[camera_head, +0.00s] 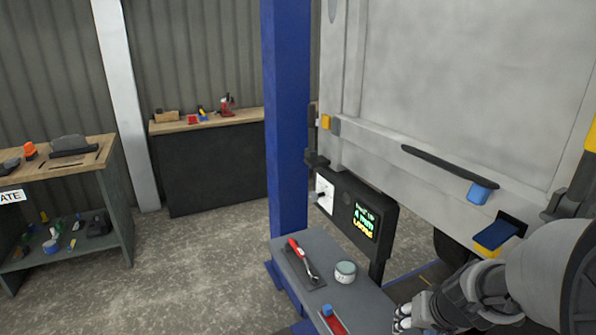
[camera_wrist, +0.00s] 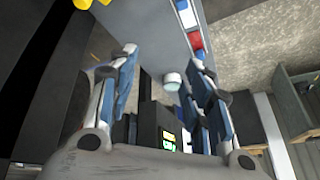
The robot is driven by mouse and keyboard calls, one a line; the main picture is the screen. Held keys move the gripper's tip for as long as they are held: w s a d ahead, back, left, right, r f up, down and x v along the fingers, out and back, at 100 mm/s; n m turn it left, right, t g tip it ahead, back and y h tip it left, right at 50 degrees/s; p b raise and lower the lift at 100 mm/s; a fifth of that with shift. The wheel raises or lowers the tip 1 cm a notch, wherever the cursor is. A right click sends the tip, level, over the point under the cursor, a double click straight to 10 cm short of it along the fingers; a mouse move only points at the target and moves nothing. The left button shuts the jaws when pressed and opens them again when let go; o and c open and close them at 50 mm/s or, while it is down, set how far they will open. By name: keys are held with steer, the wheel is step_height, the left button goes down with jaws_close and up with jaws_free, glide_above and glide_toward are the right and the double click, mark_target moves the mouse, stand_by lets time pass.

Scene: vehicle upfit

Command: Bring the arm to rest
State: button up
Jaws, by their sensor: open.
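My gripper (camera_wrist: 163,85) is open in the wrist view, its two fingers apart with nothing between them that it holds. In the head view my arm comes in from the lower right, and the gripper end (camera_head: 402,318) is partly cut off by the bottom edge. It hangs near the right side of a grey bench top (camera_head: 290,262). A small white and green tin (camera_head: 345,272) stands on that top, and it also shows beyond the fingers in the wrist view (camera_wrist: 172,81).
A red-handled ratchet (camera_head: 300,255) and a red and blue item (camera_head: 333,319) lie on the bench. A black display box (camera_head: 352,212) stands behind it, beside a blue post (camera_head: 287,120). The grey vehicle panel (camera_head: 460,80) rises close to my arm. Open floor (camera_head: 190,270) lies left.

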steer(key=s+a+r+n+y, duration=0.1)
steer(key=s+a+r+n, duration=0.1)
steer(key=s+a+r, duration=0.75)
steer(key=s+a, duration=0.1)
steer(key=s, duration=0.3)
steer(key=s+a+r+n+h, duration=0.1)
steer(key=s+a+r, duration=0.1)
steer(key=s, duration=0.4)
steer(key=shift+a+r+g, duration=0.25)
steer(key=shift+a+g, duration=0.15)
steer(key=shift+w, duration=0.1)
